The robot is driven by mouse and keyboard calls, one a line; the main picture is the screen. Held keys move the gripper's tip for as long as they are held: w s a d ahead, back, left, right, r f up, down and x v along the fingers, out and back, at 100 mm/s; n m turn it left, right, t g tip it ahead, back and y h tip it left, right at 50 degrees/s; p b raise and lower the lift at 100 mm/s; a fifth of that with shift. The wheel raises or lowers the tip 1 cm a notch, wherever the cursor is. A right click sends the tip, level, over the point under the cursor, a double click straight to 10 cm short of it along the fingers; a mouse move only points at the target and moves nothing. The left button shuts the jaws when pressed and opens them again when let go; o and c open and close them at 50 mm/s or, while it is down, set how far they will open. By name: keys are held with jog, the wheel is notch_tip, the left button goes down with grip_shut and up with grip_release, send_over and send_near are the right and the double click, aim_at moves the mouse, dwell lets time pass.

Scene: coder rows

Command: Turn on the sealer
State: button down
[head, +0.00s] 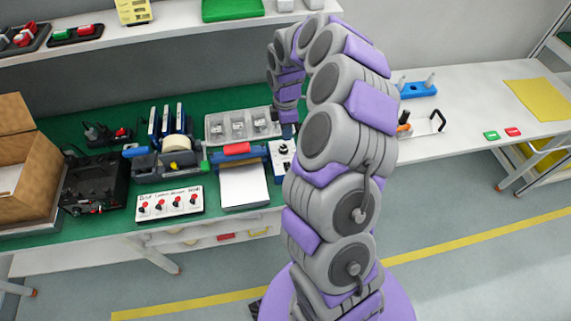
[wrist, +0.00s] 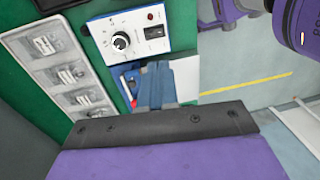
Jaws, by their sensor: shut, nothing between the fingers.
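The sealer (head: 237,155) lies on the green mat, with a red handle, a blue body and a white sheet in front. A white control box with blue sides (head: 278,163) stands at its right, partly hidden by my arm. In the wrist view the box (wrist: 112,25) shows a round dial (wrist: 121,41), a black rocker switch (wrist: 155,32) and a small red part above it. My gripper (wrist: 156,72) is shut and empty, its fingertips just below the box's near edge in the picture. Contact cannot be told. In the head view my gripper (head: 288,130) points down by the box.
A grey tray with compartments (wrist: 40,50) lies left of the box. A white switch panel with several red-topped levers (head: 170,203) and a tape dispenser (head: 165,158) stand left of the sealer. A cardboard box (head: 40,170) is at far left. The floor right of the bench is clear.

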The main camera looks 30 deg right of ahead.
aim_at(288, 167)
jog(key=f+b, duration=0.1)
jog(key=f, duration=0.3)
jog(key=s+f+b, duration=0.1)
jog(key=f, duration=0.4)
jog(key=f+b, duration=0.1)
jog(key=f, duration=0.4)
jog(key=shift+s+a, duration=0.2)
jog(key=shift+s, duration=0.2)
jog(key=shift+s, duration=0.15)
jog(key=shift+a+f, duration=0.1)
jog(key=shift+f, duration=0.05)
jog(key=shift+w+d, duration=0.25)
jog(key=shift+w, duration=0.65)
